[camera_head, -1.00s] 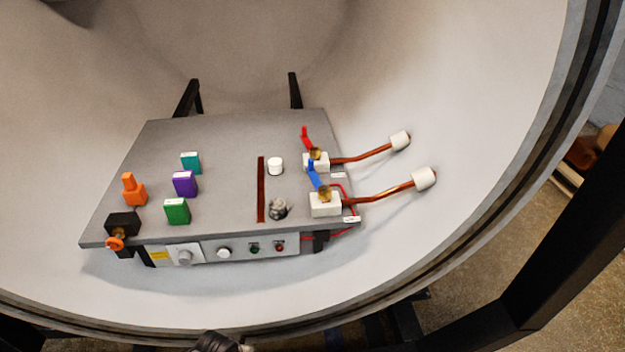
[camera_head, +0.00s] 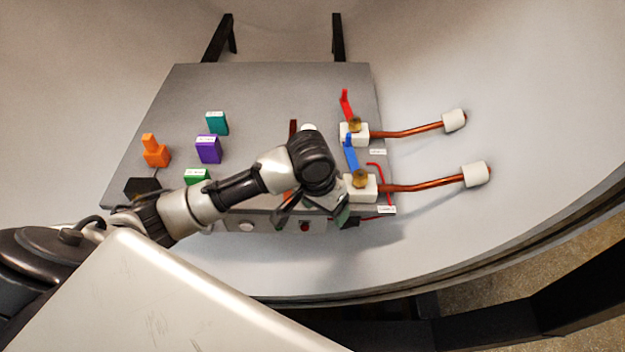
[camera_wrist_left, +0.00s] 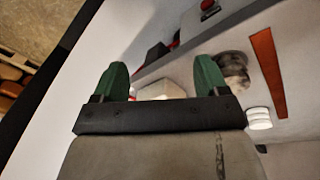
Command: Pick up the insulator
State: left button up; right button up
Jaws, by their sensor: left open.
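A small white ribbed cylinder, which looks like the insulator (camera_head: 309,128), stands on the grey plate (camera_head: 270,85). In the head view my left wrist covers most of it. In the left wrist view the insulator (camera_wrist_left: 259,118) is whole, to the right of and apart from my fingers. My left gripper (camera_head: 313,211) is open above the front right of the plate. Its two green fingertips (camera_wrist_left: 161,80) stand wide apart in the wrist view, with a white block (camera_wrist_left: 160,90) seen beyond the gap. My right gripper is not in view.
A copper strip (camera_wrist_left: 268,72) and a silvery lump (camera_wrist_left: 234,72) lie near the insulator. White blocks with red (camera_head: 345,104) and blue (camera_head: 350,152) levers and copper rods stand right. Teal (camera_head: 217,123), purple (camera_head: 208,149) and orange (camera_head: 155,152) pieces stand left. A curved pale wall surrounds the plate.

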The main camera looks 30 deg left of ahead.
pick_arm(q)
jog(key=w+a+r+n, duration=0.1)
jog(key=a+r, duration=0.1)
jog(key=w+a+r+n+y, duration=0.1)
jog(key=w+a+r, duration=0.1)
jog(key=a+r, duration=0.1)
jog(key=w+a+r+n+g, duration=0.1)
jog(key=a+r, duration=0.1)
jog(key=shift+w+a+r+y, duration=0.15)
jog(key=shift+w+a+y, duration=0.15)
jog(key=shift+y, duration=0.1)
jog(key=shift+f, duration=0.2)
notch_tip(320, 180, down, 5)
jog(key=shift+r, duration=0.15)
jog(key=shift+w+d+f+p, duration=0.1)
jog(key=shift+f+p, duration=0.1)
jog(key=shift+f, duration=0.7)
jog(key=shift+w+f+p, duration=0.15)
jog(key=shift+f+p, duration=0.05)
jog(key=shift+f, duration=0.75)
jog(key=shift+w+d+f+p, duration=0.1)
jog(key=shift+f+p, duration=0.1)
jog(key=shift+f, duration=0.7)
jog(key=shift+c, duration=0.3)
jog(key=c, duration=1)
jog(key=shift+r, duration=0.2)
